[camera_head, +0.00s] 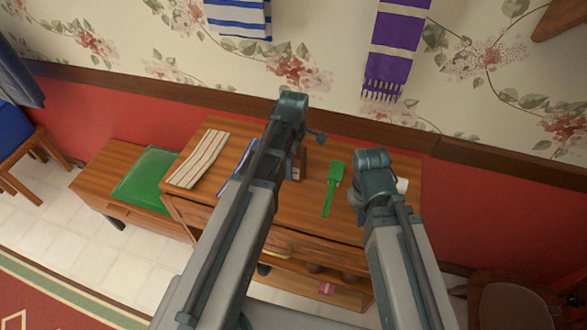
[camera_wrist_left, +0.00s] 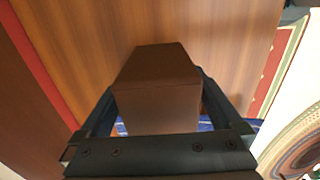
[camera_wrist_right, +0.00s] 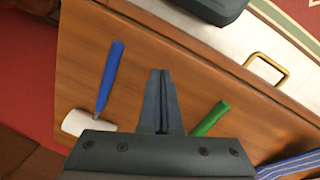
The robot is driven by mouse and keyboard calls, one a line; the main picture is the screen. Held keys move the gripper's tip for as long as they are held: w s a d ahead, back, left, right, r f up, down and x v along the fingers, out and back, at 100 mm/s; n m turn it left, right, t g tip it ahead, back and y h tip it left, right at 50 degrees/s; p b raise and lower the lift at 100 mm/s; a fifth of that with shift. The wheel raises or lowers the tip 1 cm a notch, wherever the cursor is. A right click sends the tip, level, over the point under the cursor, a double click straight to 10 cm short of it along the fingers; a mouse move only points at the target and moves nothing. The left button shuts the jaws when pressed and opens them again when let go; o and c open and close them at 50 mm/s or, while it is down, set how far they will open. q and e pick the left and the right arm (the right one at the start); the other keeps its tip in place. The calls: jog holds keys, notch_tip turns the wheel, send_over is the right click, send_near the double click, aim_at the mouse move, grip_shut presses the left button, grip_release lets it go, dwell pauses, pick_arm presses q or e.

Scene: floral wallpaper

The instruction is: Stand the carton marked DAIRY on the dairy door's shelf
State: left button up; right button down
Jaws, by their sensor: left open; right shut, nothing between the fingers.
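A plain brown box (camera_wrist_left: 157,105) stands on the wooden top, between the two fingers of my left gripper (camera_wrist_left: 155,82) in the left wrist view. The fingers are open, one on each side of it; I cannot tell whether they touch it. No DAIRY marking shows on the faces I see. In the head view a small part of the box (camera_head: 298,172) shows beside my left arm. My right gripper (camera_wrist_right: 158,74) is shut and empty above the tabletop. I cannot make out a dairy door or its shelf.
The wooden table (camera_head: 290,205) holds a striped cloth (camera_head: 200,160), a green tool (camera_head: 335,182) and a white object (camera_head: 402,185). A pink item (camera_head: 326,289) is on the lower shelf. A green cushion (camera_head: 147,178) lies left.

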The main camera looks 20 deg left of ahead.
pick_arm(q)
jog(key=shift+f, duration=0.5)
pick_arm(e)
jog(key=shift+f, duration=0.5)
pick_arm(q)
jog(key=shift+r, duration=0.1)
pick_arm(e)
jog(key=shift+r, duration=0.1)
pick_arm(q)
jog(key=shift+c, duration=0.2)
grip_shut()
jog(key=shift+r, duration=0.1)
pick_arm(e)
jog(key=shift+r, duration=0.1)
